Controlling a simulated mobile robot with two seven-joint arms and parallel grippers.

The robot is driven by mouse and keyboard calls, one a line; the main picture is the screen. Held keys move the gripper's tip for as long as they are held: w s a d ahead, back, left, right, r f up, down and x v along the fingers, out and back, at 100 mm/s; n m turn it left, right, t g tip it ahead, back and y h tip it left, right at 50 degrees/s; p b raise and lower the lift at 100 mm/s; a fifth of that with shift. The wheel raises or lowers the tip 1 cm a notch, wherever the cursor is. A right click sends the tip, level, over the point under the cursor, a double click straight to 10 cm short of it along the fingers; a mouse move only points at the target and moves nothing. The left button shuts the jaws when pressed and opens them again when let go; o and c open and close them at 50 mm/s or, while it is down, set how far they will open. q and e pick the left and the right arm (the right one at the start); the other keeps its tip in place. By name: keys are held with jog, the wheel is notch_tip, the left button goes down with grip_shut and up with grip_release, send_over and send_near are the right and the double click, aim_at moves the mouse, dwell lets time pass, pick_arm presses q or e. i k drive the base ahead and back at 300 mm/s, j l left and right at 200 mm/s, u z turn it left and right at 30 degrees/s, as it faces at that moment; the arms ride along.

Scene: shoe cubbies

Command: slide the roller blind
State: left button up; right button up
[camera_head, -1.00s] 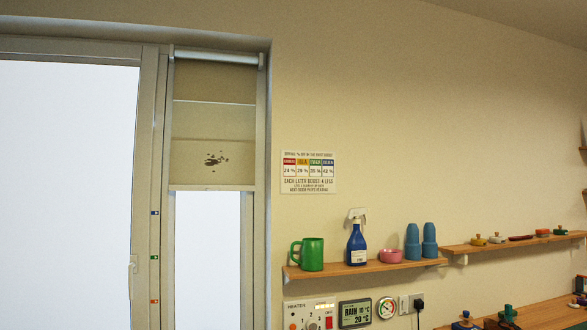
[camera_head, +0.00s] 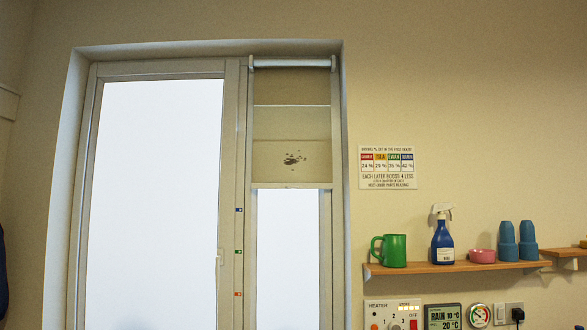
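The roller blind (camera_head: 291,120) hangs in the narrow window to the right of the large glazed door or window panel. It is beige, with a pale horizontal line across it and a dark speckled stain low on it. Its white roller (camera_head: 291,63) runs along the top of the frame. Its bottom bar (camera_head: 291,185) hangs about midway down the visible part of the window, with bright glass below. Blue, green and red markers (camera_head: 238,252) sit one below another on the frame post to the left of the blind. Neither of my grippers is in view.
A wooden shelf (camera_head: 455,268) on the right holds a green mug (camera_head: 389,250), a blue spray bottle (camera_head: 442,238), a pink bowl (camera_head: 482,256) and blue cups (camera_head: 528,240). A heater panel (camera_head: 393,315) and a weather display (camera_head: 442,316) are below. A printed sign (camera_head: 388,167) hangs above.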

aim_at(277, 164)
jog(key=i+j+z, duration=0.1)
jog(key=i+z, duration=0.15)
jog(key=i, duration=0.25)
jog(key=i+j+z, duration=0.15)
jog(key=i+z, duration=0.15)
jog(key=i, duration=0.15)
